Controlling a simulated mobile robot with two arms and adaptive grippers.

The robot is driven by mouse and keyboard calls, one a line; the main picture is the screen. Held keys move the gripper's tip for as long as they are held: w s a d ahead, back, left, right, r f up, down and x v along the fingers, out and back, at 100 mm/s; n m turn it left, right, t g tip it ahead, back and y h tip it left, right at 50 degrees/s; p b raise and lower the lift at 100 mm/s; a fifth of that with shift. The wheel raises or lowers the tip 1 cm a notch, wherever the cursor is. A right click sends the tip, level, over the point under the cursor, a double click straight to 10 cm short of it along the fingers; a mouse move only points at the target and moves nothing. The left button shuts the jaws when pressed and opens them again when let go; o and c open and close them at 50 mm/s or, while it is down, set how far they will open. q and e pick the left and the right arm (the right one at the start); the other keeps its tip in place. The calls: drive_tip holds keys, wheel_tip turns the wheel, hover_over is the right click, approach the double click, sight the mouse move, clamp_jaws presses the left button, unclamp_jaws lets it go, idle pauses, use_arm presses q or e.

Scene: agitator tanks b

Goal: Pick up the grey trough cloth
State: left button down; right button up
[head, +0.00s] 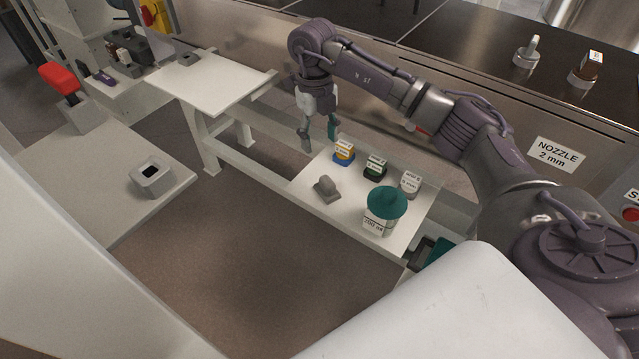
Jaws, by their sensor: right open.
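A small grey lump on a flat grey base (326,188), which looks like the grey trough cloth, rests on the white low shelf (312,176), near its left edge. Its exact form is too small to tell. My right gripper (319,141) points down with its fingers apart and nothing between them. It is above and behind the grey thing in the picture, apart from it. My left gripper is not in view.
A grey box with a dark opening (151,178) stands on the left table. Shelf room beside the grey thing is clear.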

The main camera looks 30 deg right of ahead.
sight(327, 180)
drive_tip(key=f, duration=0.2)
drive_tip(key=s+f, duration=0.1)
drive_tip(key=f, duration=0.5)
drive_tip(key=shift+s+d+f+p, duration=0.1)
drive_tip(key=shift+s+d+p, duration=0.05)
drive_tip(key=shift+p, duration=0.25)
drive_tip(key=f, duration=0.2)
drive_tip(key=s+f+p, duration=0.1)
drive_tip(key=f, duration=0.1)
drive_tip(key=shift+d, duration=0.3)
drive_tip(key=shift+f, duration=0.6)
clamp_jaws()
drive_tip(key=shift+r+b, duration=0.45)
drive_tip(key=shift+r, duration=4.6)
